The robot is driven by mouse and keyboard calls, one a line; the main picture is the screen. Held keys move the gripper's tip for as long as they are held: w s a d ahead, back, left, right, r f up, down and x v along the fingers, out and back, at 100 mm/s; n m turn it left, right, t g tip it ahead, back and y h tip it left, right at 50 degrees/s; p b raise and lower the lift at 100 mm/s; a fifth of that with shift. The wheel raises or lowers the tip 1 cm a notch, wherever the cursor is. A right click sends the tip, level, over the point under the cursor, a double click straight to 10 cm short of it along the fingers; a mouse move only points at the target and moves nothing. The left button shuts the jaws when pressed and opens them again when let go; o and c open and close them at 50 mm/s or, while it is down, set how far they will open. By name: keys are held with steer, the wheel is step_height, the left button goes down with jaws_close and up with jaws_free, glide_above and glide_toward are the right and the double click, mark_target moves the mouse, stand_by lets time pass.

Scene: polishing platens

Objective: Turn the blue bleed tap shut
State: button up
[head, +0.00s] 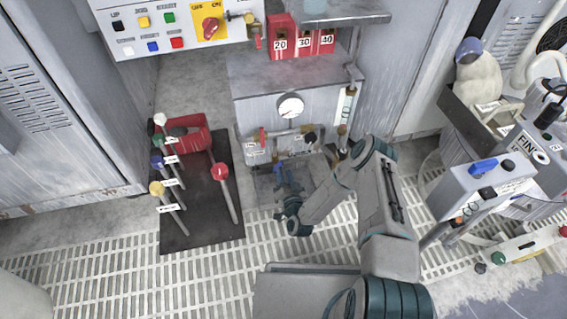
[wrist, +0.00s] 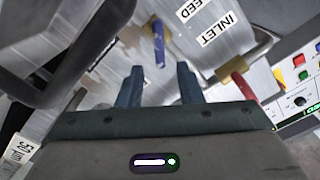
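The blue bleed tap (wrist: 158,43) shows as a narrow blue lever at the top middle of the wrist view, beside a label ending in "EED". In the head view a small bright blue piece (head: 278,168) at the low pipework looks like this tap. My gripper (wrist: 160,76) has its two blue-grey fingers apart with nothing between them. The tap lever lies beyond the fingertips, roughly in line with the gap, and appears apart from them. In the head view my gripper (head: 286,184) points at the pipework below the gauge; its fingertips are hard to make out.
A red lever (wrist: 243,86) is right of the fingers, near the INLET label (wrist: 219,28). A gauge (head: 290,106) sits above the pipework. Several knobbed levers stand on a dark mat (head: 205,232) at left. Red numbered blocks (head: 283,42) stand on the bench above.

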steer(key=p+v, duration=0.2)
steer(key=v, duration=0.6)
steer(key=shift+s, duration=0.15)
steer(key=shift+d, duration=0.15)
